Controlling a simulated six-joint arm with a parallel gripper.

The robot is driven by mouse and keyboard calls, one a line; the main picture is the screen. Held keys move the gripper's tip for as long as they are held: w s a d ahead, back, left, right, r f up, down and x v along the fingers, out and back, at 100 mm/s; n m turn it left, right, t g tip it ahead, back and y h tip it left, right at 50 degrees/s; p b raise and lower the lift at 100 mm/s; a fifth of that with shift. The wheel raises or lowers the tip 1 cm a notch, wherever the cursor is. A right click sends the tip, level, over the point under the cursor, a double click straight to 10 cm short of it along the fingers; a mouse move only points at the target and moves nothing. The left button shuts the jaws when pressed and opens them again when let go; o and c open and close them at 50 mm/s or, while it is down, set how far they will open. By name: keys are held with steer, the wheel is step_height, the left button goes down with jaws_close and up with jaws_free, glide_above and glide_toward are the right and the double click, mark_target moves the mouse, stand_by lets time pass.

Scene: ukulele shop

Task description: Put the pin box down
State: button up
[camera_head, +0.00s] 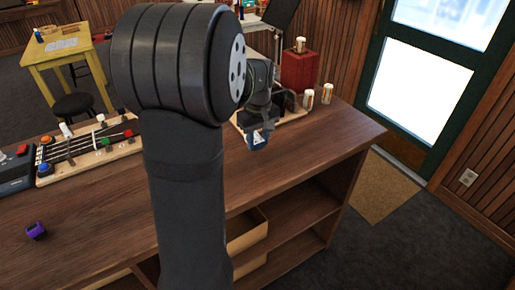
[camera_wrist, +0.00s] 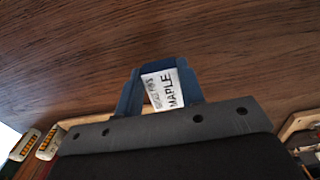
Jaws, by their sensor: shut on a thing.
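My gripper (camera_head: 258,138) is shut on the pin box, above the wooden counter near its far right part in the head view. The pin box (camera_head: 257,138) shows there as a small white patch between the blue fingers. In the wrist view my gripper's (camera_wrist: 162,92) blue fingers clasp the pin box (camera_wrist: 164,90), which is white with dark lettering that reads "MAPLE". The counter's wood (camera_wrist: 150,35) lies behind it. I cannot tell how large the gap between box and counter is. My arm hides much of the counter's middle.
White containers with orange labels stand by a red box (camera_head: 299,70); two such containers (camera_wrist: 25,143) show in the wrist view. A pale tray (camera_head: 290,113) lies behind my gripper. A ukulele-like board (camera_head: 90,148) and purple clip (camera_head: 36,230) are left. Counter (camera_head: 330,145) right is clear.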

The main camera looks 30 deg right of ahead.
mark_target(257, 149)
steer(key=shift+w+f, duration=0.15)
steer(key=shift+f, duration=1.95)
steer(key=shift+f, duration=0.15)
steer(key=o, duration=1)
steer(key=shift+c, duration=0.2)
step_height(257, 149, up, 12)
steer(key=shift+r, duration=0.2)
steer(key=shift+f, duration=0.15)
